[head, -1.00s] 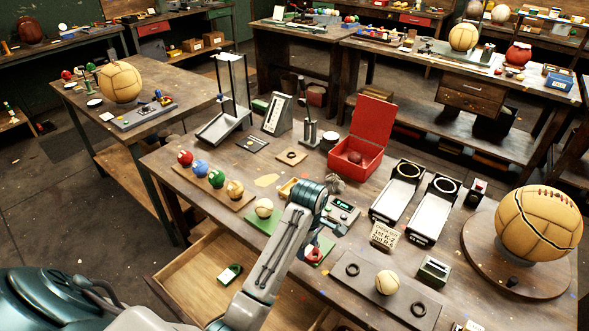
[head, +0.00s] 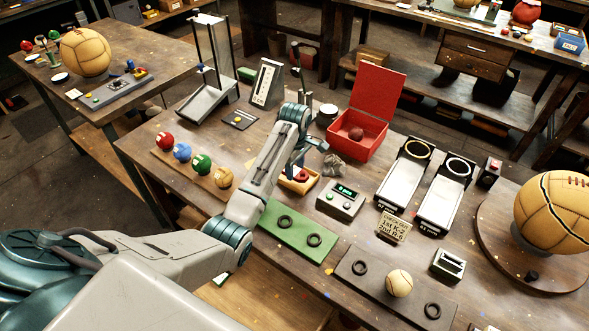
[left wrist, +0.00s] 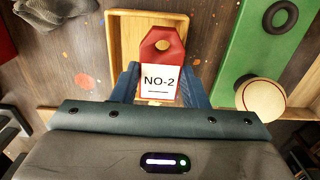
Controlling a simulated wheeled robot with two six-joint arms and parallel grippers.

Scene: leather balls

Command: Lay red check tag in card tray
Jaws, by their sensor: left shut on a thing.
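My left gripper (head: 300,166) is over the small wooden card tray (head: 314,183), near the middle of the bench. It is shut on the red check tag (head: 301,175). In the left wrist view the tag (left wrist: 162,50) is red with a hole and a white "NO-2" label, gripped between blue fingers. The tray (left wrist: 123,42) shows behind the tag there, with a bare wooden floor and raised rim. I cannot tell whether the tag touches the tray. The arm hides part of the tray's left side in the head view. My right gripper is out of view.
A grey device with a green display (head: 340,200) stands right of the tray, and a crumpled grey cloth (head: 333,165) lies close by. A green board with rings (head: 297,237) is in front. An open red box (head: 368,122) stands behind.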

